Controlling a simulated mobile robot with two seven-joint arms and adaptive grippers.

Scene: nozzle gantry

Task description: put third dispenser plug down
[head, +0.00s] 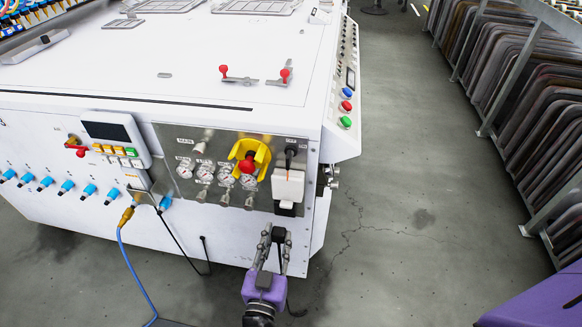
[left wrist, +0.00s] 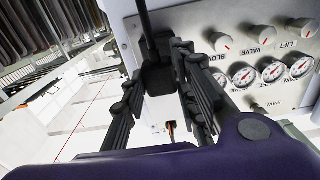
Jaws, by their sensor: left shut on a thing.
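My left gripper (head: 272,243) is at the bottom centre of the head view, in front of the white machine's lower right corner. It is shut on a black plug (head: 279,234), which sits between the fingertips. In the left wrist view, the black plug (left wrist: 158,72) shows between the two dark fingers of my left gripper (left wrist: 158,85), with a black cord or stem running up from it. The fingers hide part of the plug. My right gripper is not in view.
The white machine (head: 120,225) has a steel panel (head: 215,150) with gauges, a yellow-red switch (head: 249,158) and a white box (head: 288,185). Several blue fittings (head: 66,187) line its front. A blue hose (head: 131,270) hangs left. Grey floor (head: 400,220) is clear on the right, before racked boards (head: 510,90).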

